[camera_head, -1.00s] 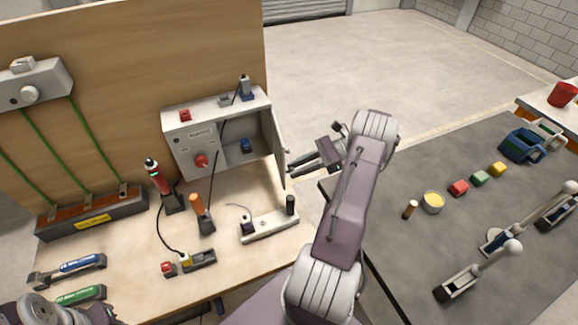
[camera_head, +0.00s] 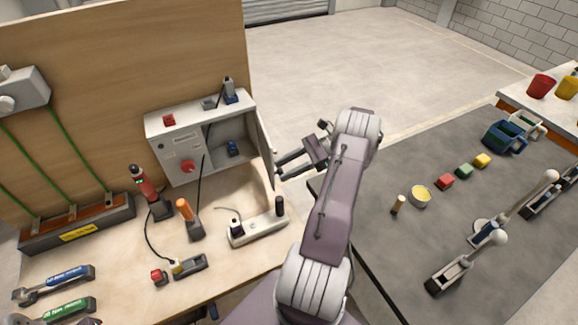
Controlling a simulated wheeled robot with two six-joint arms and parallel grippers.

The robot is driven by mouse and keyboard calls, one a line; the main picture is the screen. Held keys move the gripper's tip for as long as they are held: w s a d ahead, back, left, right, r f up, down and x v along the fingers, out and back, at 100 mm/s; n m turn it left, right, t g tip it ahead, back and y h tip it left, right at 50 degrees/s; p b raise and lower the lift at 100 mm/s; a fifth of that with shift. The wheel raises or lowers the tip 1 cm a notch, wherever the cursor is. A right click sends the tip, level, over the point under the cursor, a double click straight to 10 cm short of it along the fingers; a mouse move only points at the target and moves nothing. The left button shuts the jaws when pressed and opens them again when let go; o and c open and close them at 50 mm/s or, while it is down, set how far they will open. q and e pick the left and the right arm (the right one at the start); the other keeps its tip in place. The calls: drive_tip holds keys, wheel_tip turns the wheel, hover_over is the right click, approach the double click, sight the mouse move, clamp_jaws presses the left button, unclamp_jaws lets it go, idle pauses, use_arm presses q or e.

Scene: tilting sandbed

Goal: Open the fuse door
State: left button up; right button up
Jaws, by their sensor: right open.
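The fuse box is a grey cabinet (camera_head: 178,143) on the wooden bench against the board, with a red knob (camera_head: 187,166) on its front. Its fuse door (camera_head: 266,146) stands swung out at the right side, seen nearly edge-on. The compartment behind it is exposed, with a blue part (camera_head: 232,148) inside. My right gripper (camera_head: 278,168) is open, with its fingers pointing left at the door's outer side. I cannot tell whether a fingertip touches the door.
A white power strip (camera_head: 258,229) lies below the door. An orange-handled tool (camera_head: 188,217) and a red tool (camera_head: 145,188) stand in holders to its left. A grey table (camera_head: 400,260) at the right carries coloured blocks, a yellow-filled cup (camera_head: 420,196) and levers.

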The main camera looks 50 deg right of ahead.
drive_tip(key=p+v, duration=0.2)
drive_tip(key=v, duration=0.7)
idle(0.4)
